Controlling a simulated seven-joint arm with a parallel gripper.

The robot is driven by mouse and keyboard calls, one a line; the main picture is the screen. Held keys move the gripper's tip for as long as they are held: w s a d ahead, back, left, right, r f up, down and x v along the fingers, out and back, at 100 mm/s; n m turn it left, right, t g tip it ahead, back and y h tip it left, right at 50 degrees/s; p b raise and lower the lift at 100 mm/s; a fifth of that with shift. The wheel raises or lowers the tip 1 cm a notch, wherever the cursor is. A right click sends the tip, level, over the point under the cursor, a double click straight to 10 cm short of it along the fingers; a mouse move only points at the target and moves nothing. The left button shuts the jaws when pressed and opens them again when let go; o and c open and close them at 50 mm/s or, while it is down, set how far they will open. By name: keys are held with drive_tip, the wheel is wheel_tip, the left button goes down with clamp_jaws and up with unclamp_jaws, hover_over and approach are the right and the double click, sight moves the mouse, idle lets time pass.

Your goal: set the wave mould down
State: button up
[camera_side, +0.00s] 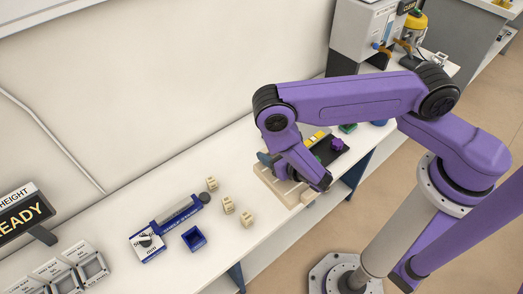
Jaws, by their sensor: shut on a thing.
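My gripper (283,172) is low over the white bench, with its fingers largely hidden by my own wrist. It is shut on the wave mould, a pale beige piece (283,188) that shows only in part below and to the left of the wrist. The mould's wavy face cannot be made out. Its underside is close to the bench top, but I cannot tell whether it touches.
Three small cream blocks (228,205) stand left of my gripper. A dark tray (336,155) with coloured pieces lies just right. Bare bench (130,205) shows along the wall.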

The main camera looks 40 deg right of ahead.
drive_tip(key=shift+s+d+r, duration=0.1)
drive_tip(key=shift+s+r, duration=0.1)
drive_tip(key=shift+r, duration=0.35)
drive_tip(key=w+d+r+m+h, duration=0.1)
drive_tip(key=d+r, duration=0.3)
drive_tip(key=r, duration=0.6)
drive_tip(key=w+d+r+m+h, duration=0.1)
drive_tip(key=d+r, duration=0.4)
drive_tip(key=r, duration=0.5)
drive_tip(key=w+d+r+h, duration=0.1)
drive_tip(key=d+r, duration=0.3)
drive_tip(key=r, duration=0.6)
drive_tip(key=shift+w+d+r+m, duration=0.15)
drive_tip(key=shift+r+m, duration=0.1)
drive_tip(key=shift+m, duration=0.15)
drive_tip(key=shift+g, duration=0.3)
